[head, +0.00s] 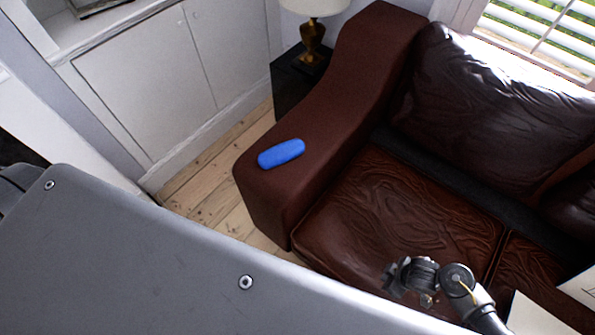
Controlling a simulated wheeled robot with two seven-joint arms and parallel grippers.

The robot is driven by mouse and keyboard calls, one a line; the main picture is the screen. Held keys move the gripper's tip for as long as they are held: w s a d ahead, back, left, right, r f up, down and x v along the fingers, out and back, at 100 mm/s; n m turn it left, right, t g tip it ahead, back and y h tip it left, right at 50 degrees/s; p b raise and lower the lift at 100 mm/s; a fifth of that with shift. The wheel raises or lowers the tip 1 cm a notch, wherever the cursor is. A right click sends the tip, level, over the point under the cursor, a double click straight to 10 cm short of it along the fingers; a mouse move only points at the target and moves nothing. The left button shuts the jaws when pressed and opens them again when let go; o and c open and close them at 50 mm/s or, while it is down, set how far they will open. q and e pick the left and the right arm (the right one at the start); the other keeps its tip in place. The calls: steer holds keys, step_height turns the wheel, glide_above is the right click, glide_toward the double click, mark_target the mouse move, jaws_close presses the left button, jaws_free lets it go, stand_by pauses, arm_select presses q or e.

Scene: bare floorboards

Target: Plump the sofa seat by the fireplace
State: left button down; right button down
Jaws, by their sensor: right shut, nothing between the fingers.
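The brown leather sofa (318,119) fills the right half of the head view. Its near seat cushion (400,205) is creased and dark brown. My right gripper (392,283) is low in the picture, in front of or over the front part of that seat; I cannot tell whether it touches the leather. It is shut and empty. My left gripper is not in view.
A blue rounded object (281,153) lies on the sofa arm. A lamp (313,30) stands on a dark side table (291,88) behind the arm. White cupboards (150,75) line the wall. White sheets (540,315) show at the lower right. Bare floorboards (215,190) lie between cupboards and sofa.

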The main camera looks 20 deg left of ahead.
steer(key=shift+f, duration=0.15)
stand_by(0.4)
steer(key=shift+f+b, duration=1.2)
steer(key=shift+f, duration=0.2)
steer(key=shift+r, duration=0.1)
step_height(320, 180, up, 3)
steer(key=p, duration=0.3)
steer(key=w+a+b, duration=0.1)
steer(key=w+a, duration=1)
steer(key=shift+b, duration=0.4)
steer(key=shift+a, duration=0.15)
